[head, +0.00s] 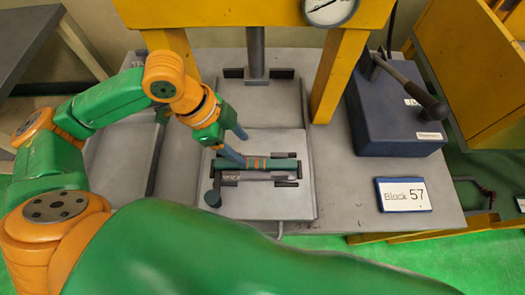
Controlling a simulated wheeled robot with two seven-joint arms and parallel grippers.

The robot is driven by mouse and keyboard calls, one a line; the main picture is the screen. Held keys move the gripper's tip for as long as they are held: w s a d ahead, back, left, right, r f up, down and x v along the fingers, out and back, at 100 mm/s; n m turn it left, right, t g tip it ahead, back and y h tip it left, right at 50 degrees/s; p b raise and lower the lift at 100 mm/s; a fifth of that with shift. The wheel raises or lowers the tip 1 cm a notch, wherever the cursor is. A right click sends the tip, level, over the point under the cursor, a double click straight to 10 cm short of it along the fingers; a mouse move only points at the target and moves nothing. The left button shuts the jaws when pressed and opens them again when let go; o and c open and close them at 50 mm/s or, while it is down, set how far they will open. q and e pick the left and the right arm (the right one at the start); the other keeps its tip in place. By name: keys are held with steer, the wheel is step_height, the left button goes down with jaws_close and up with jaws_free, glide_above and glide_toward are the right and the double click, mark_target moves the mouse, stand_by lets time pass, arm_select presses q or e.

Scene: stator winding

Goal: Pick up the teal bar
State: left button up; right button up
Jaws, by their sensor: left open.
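The teal bar (276,164) lies crosswise on the grey plate under the yellow press frame, with orange bands near its middle. A grey labelled block (240,176) lies along its near side. My left gripper (238,147) comes in from the left, its two fingers apart and pointing down to the right. The nearer fingertip is at the bar's left part and the other is beyond its far side. I cannot tell whether either finger touches the bar. My right gripper does not show.
The yellow press frame (331,77) with a gauge (329,10) stands behind the plate (282,206). A dark blue box (388,115) with a lever is at the right. A sign reading "Block 57" (404,195) lies on the table's right side. Bare table surrounds the sign.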

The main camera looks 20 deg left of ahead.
mark_target(257, 163)
arm_select(q)
steer(key=shift+s+d+f, duration=0.1)
steer(key=shift+s+f, duration=0.1)
steer(key=shift+f, duration=0.5)
steer(key=x, duration=0.6)
steer(key=shift+w+d, duration=0.15)
steer(key=shift+d, duration=0.3)
jaws_close()
